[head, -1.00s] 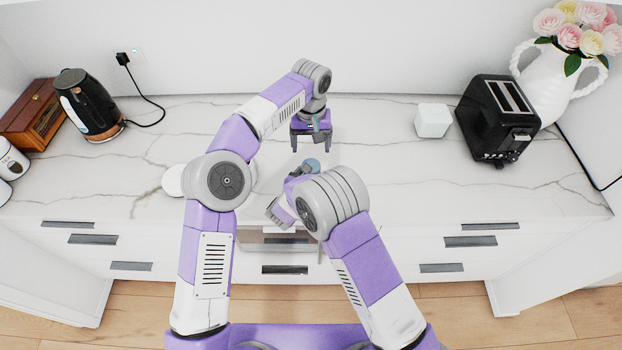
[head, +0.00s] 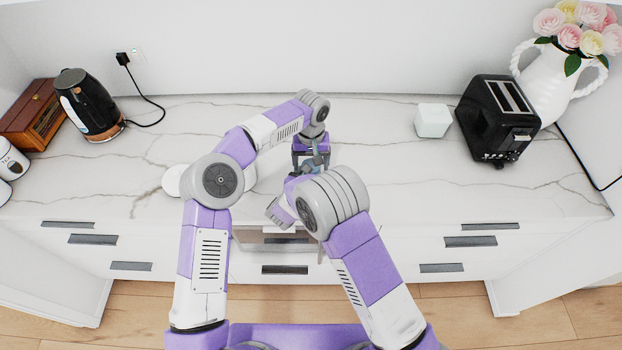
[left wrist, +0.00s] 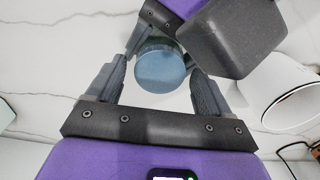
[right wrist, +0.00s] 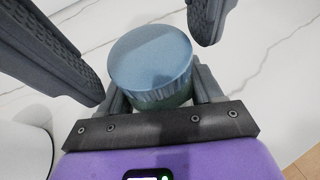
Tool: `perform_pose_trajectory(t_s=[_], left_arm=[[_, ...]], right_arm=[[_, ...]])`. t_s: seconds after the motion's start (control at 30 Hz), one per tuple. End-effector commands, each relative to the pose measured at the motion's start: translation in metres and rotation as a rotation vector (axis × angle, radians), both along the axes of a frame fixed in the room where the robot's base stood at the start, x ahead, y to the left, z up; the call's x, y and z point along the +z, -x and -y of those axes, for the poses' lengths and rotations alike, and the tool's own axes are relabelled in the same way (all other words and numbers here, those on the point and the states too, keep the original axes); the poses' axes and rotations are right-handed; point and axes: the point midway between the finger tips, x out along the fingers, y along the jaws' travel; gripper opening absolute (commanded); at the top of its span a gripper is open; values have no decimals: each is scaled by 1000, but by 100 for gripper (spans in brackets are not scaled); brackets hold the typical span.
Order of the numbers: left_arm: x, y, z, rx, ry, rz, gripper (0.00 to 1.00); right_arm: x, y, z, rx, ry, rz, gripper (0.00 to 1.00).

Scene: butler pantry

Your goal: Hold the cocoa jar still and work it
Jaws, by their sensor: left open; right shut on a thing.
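The cocoa jar shows in the right wrist view (right wrist: 160,98) as a short upright jar with a flat blue-grey lid (right wrist: 150,55). My right gripper (right wrist: 157,90) is shut on the jar's body, one finger on each side. My left gripper (head: 311,163) is over the jar, pointing down and open. In the left wrist view the lid (left wrist: 160,65) lies between its spread fingers, with gaps showing at the sides. In the head view the jar is mostly hidden by my grippers.
A white round container (head: 172,181) stands left of the jar, partly behind my left arm. A white cube (head: 432,121) and a black toaster (head: 497,120) are to the right. A black kettle (head: 88,105) is at far left.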

Motion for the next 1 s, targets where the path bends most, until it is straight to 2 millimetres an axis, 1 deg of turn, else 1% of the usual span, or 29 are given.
perform_pose_trajectory(t_s=[0.23,0.6,0.77,0.87,1.0], left_arm=[[0,0,0,0,1,0,81],[0,0,0,0,0,0,24],[0,0,0,-43,0,1,23],[1,0,0,-162,1,2,23],[1,0,0,-412,0,2,23]], right_arm=[[0,0,0,0,0,1,0],[0,0,0,0,0,1,0],[0,0,0,0,0,1,0],[0,0,0,0,0,1,0],[0,0,0,0,0,1,0]])
